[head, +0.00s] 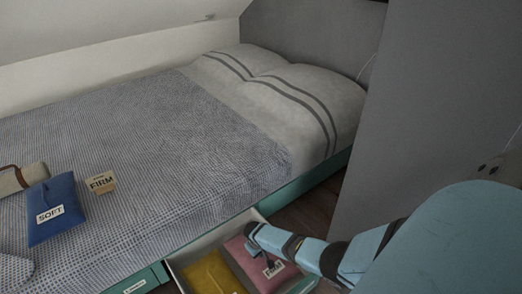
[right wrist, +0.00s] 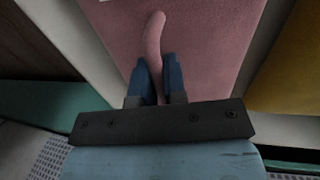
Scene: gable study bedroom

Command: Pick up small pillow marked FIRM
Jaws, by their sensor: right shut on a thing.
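A pink pillow (head: 241,252) with a white label (head: 273,268) lies in the open drawer; the label's word is too small to read for sure. In the right wrist view, my right gripper (right wrist: 157,78) is shut on a narrow pink strap (right wrist: 153,42) standing up from the pink pillow (right wrist: 212,35). In the head view, my right gripper (head: 251,248) is low over this pillow and hides part of it. A small tan card (head: 101,183) printed FIRM stands on the bed. My left gripper is not in view.
A yellow pillow (head: 211,274) lies beside the pink one in the drawer (head: 181,260). A blue pillow (head: 57,206) marked SOFT and a beige roll (head: 20,178) lie on the bed (head: 170,140). A grey wall panel (head: 430,100) stands at the right.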

